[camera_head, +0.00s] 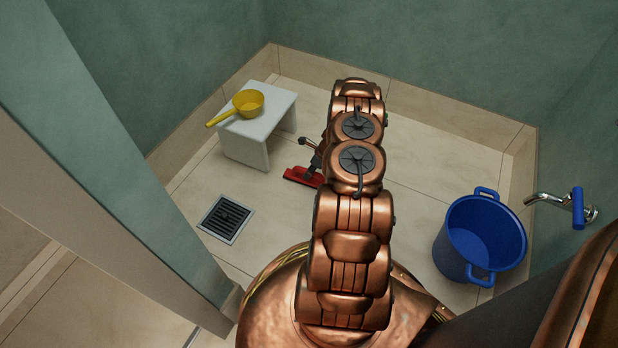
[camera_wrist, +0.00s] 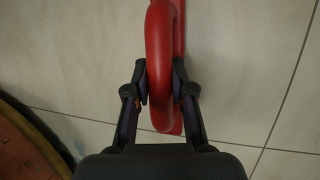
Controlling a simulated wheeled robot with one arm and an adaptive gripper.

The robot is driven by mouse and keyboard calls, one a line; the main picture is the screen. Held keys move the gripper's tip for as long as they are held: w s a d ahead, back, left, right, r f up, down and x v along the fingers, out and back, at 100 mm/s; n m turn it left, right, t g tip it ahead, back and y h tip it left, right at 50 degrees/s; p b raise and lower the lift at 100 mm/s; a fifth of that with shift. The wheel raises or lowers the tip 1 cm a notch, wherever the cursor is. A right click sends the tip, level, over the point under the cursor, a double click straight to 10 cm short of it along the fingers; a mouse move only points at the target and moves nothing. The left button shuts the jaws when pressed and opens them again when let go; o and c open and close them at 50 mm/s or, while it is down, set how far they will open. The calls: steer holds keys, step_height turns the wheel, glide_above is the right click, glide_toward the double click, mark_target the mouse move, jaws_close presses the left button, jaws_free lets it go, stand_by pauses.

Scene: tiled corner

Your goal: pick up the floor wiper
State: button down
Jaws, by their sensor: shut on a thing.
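The floor wiper (camera_head: 300,177) shows as a red head low over the tiled floor in the head view, right of the drain. My arm hides part of it. In the wrist view, the red wiper (camera_wrist: 161,50) runs up the middle as a rounded loop with a flatter red strip beside it. My gripper (camera_wrist: 160,83) is shut on the red loop, one dark finger on each side. In the head view my gripper (camera_head: 313,163) is partly hidden behind my arm, just above the red head. I cannot tell whether the wiper touches the floor.
A white stool (camera_head: 263,128) with a yellow dipper (camera_head: 248,103) on it stands back left. A floor drain (camera_head: 226,218) lies in front of it. A blue bucket (camera_head: 455,245) stands right, below a wall tap (camera_head: 560,203). A green wall edge (camera_head: 110,140) rises at left.

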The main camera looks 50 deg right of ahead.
stand_by(0.3)
step_height(320, 180, up, 4)
steer(key=shift+f+p, duration=0.1)
steer(key=shift+p, duration=1.05)
steer(key=s+a+r+p, duration=0.1)
steer(key=s+a+p, duration=0.2)
steer(key=s+a, duration=0.6)
steer(key=s, duration=0.3)
steer(key=shift+s+a, duration=0.25)
steer(key=shift+s, duration=0.15)
steer(key=shift+r, duration=0.1)
steer(key=c, duration=1.7)
jaws_free()
jaws_close()
